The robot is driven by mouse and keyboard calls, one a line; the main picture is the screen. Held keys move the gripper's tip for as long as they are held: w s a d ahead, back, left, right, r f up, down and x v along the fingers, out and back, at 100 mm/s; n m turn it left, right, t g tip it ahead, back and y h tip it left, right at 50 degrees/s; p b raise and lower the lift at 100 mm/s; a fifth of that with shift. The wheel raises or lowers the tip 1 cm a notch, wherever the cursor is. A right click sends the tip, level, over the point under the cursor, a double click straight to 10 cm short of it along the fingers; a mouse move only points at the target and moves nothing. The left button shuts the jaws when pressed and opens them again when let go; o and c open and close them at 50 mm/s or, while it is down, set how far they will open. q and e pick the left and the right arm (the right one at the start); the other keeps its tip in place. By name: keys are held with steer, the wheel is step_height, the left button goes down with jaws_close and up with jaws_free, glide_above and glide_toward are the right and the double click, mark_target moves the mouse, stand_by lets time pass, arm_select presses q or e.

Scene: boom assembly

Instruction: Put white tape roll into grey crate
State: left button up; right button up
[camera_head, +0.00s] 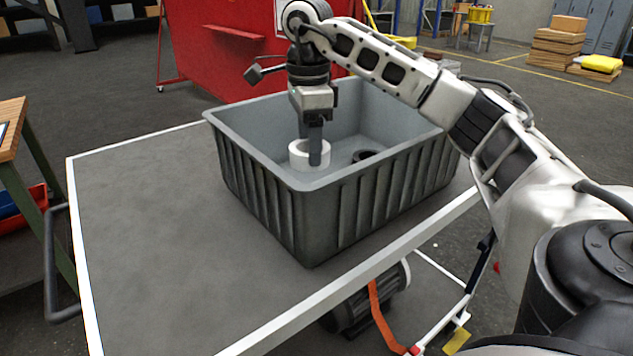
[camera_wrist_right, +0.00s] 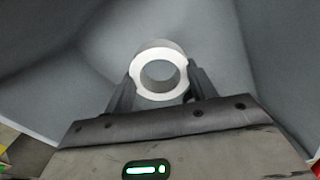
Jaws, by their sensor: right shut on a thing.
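The white tape roll (camera_head: 297,152) is inside the grey crate (camera_head: 290,215), between the fingers of my right gripper (camera_head: 315,150). In the right wrist view the tape roll (camera_wrist_right: 137,72) shows as a white ring, with the two dark fingers of the right gripper (camera_wrist_right: 160,85) closed against its sides. The crate's grey inner walls (camera_wrist_right: 70,60) surround it there. I cannot tell whether the roll touches the crate floor. My left gripper is not in view.
A dark round object (camera_head: 362,156) lies in the crate, right of the roll. The crate stands on a grey table (camera_head: 140,240) with white edges, clear at the left and front. A red panel (camera_head: 215,60) stands behind.

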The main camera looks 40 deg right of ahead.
step_height(320, 180, down, 4)
steer(key=shift+s+r, duration=0.1)
steer(key=shift+r, duration=0.1)
step_height(320, 180, down, 3)
steer(key=shift+f+p, duration=0.15)
steer(key=shift+p, duration=0.15)
steer(key=shift+f, duration=0.25)
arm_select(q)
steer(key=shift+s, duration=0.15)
arm_select(e)
steer(key=shift+f, duration=0.15)
steer(key=o, duration=1)
